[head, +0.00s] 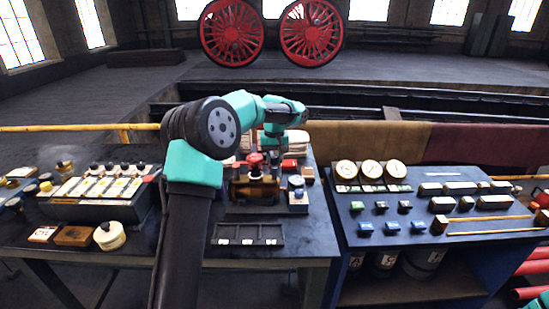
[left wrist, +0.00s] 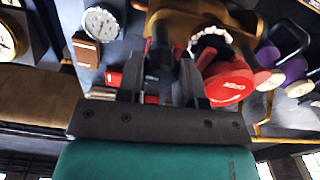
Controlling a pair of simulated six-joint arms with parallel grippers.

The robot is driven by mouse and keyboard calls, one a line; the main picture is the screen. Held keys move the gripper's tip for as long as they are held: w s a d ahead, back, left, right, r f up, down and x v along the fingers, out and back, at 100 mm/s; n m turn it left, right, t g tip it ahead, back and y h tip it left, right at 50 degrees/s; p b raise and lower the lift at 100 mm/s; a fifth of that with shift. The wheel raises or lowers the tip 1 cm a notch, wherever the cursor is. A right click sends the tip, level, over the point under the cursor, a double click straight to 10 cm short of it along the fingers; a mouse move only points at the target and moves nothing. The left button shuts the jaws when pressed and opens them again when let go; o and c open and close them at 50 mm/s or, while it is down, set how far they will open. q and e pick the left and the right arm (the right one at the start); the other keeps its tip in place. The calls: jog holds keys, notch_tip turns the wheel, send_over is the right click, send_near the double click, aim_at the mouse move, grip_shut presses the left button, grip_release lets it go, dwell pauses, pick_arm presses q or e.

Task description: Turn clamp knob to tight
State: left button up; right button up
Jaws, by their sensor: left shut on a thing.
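My left gripper (head: 272,150) reaches down over the brass-coloured clamp fixture (head: 254,188) in the middle of the left bench. In the left wrist view my left gripper (left wrist: 160,75) is shut on a dark upright part, which I take to be the clamp knob (left wrist: 158,58). The fingers hide much of it, and its turn position cannot be read. A red round part with white lettering (left wrist: 230,84) is just right of the fingers. A red-topped part (head: 254,160) shows above the fixture in the head view. My right gripper is not in view.
A small block with a round dial (head: 297,195) stands right of the fixture. A dark compartment tray (head: 248,236) lies in front. A switch panel (head: 100,188) is at left. The right bench holds several gauges (head: 370,170) and blue blocks. Red blocks and stacked cloths are behind.

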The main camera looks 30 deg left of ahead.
aim_at(275, 157)
pick_arm(q)
jog(key=shift+m, duration=0.4)
jog(key=m, duration=0.3)
jog(key=shift+m, duration=0.3)
jog(key=m, duration=0.4)
jog(key=shift+m, duration=0.3)
jog(key=m, duration=0.8)
jog(key=o, duration=0.6)
jog(key=shift+o, duration=0.2)
jog(key=shift+r, duration=0.1)
notch_tip(275, 157, up, 17)
jog(key=shift+r, duration=0.15)
